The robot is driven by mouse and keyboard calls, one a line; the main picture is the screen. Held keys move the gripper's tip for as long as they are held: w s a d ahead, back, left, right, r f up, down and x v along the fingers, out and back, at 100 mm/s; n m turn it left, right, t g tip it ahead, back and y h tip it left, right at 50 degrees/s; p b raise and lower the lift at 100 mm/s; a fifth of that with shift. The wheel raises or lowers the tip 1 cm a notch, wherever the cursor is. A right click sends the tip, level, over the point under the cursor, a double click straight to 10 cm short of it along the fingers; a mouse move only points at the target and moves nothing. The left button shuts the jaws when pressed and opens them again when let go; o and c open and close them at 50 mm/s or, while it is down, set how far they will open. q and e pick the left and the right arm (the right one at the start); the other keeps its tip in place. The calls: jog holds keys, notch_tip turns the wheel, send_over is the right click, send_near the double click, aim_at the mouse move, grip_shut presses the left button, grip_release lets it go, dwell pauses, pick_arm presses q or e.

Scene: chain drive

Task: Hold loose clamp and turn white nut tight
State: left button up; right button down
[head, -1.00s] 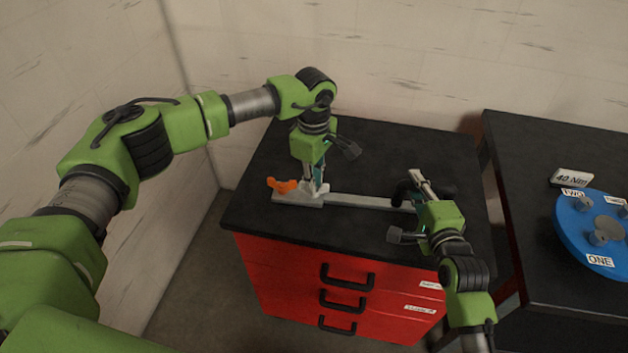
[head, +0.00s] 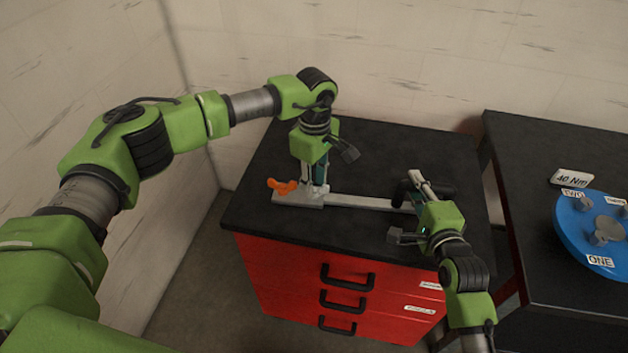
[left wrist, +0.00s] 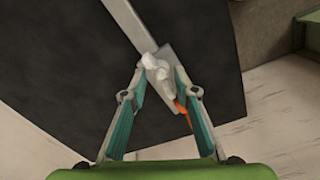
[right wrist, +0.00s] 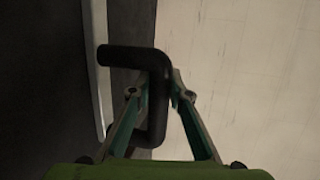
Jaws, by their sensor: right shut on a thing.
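The white nut (left wrist: 154,64) is a small lobed piece on the grey bar (left wrist: 128,18), between the fingers of my left gripper (left wrist: 158,72). The fingers stand apart on either side of it; contact is hard to make out. In the head view my left gripper (head: 314,186) points down at the bar's left end and mostly hides the nut. The black clamp (right wrist: 159,95), a bent dark handle, sits at the bar's right end. My right gripper (right wrist: 163,85) is shut on it. In the head view the clamp (head: 443,190) is partly covered by my right gripper (head: 416,196).
An orange piece (head: 282,186) sits at the bar's left end. The bar lies on the black top of a red drawer cabinet (head: 350,290). Another black table (head: 530,140) to the right holds a blue disc (head: 590,255) and a "40 Nm" sign (head: 572,178). Walls stand behind and left.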

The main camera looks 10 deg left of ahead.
aim_at(315, 189)
jog(key=shift+f, duration=0.25)
pick_arm(q)
notch_tip(315, 189, up, 12)
dwell(0.4)
pick_arm(e)
jog(key=c, duration=1.8)
grip_release()
jog(key=shift+r, duration=0.15)
